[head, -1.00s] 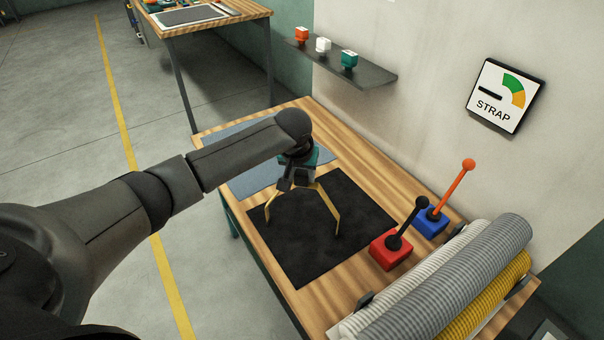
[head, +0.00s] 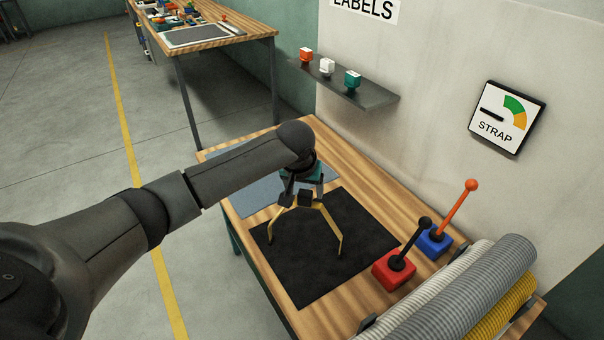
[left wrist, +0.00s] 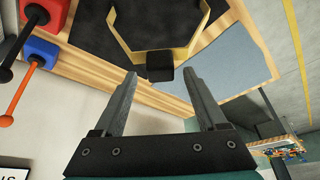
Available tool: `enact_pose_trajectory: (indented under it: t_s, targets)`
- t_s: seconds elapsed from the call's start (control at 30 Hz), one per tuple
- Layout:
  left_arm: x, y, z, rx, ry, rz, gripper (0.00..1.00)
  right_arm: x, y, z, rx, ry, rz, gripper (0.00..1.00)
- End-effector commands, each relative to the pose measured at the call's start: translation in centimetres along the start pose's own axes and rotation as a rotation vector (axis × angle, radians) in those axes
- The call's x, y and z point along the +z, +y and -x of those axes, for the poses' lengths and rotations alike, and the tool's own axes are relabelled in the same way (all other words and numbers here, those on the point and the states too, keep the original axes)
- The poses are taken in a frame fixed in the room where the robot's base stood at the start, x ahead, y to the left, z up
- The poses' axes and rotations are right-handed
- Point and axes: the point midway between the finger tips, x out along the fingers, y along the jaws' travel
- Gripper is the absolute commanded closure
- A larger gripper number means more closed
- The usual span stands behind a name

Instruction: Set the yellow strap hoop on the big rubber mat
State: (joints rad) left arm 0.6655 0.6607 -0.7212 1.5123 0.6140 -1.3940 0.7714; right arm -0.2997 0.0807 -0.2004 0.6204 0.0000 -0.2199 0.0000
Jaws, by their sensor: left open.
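The yellow strap hoop (head: 329,219) stands on the big black rubber mat (head: 310,275), its legs spread and a black block at its top. My left gripper (head: 296,192) is just above and behind that block, with its fingers apart. In the left wrist view the hoop (left wrist: 185,53) lies beyond the open fingertips (left wrist: 160,75), its black block in line with the gap and seemingly clear of both fingers. The black mat (left wrist: 88,30) shows behind it. My right gripper is not in view.
A blue-grey mat (head: 240,187) lies beyond the black one. A red box (head: 394,269) and a blue box (head: 434,243) with upright levers stand to the right. Netting rolls (head: 470,285) fill the near right. A wall shelf (head: 365,97) holds small blocks.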

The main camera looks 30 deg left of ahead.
Motion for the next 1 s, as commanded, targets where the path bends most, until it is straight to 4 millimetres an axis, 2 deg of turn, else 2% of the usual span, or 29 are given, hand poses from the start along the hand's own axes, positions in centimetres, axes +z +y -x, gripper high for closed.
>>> enact_pose_trajectory:
  t_s: [0.03,0.3,0.5,0.67,1.0]
  targets:
    - [-0.1,0.0,1.2,0.001,0.002,-0.002,0.26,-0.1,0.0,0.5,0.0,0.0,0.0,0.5]
    - [-0.1,0.0,6.3,0.0,0.001,-0.001,0.26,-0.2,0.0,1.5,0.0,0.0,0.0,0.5]
    - [-0.1,0.0,8.8,0.0,0.001,0.0,0.26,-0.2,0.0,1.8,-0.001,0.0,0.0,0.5]
    - [0.0,0.0,9.4,-0.001,-0.001,0.0,0.26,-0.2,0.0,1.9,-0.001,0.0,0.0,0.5]
    - [0.0,0.0,9.4,-0.001,0.0,0.0,0.26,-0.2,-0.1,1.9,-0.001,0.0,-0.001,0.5]
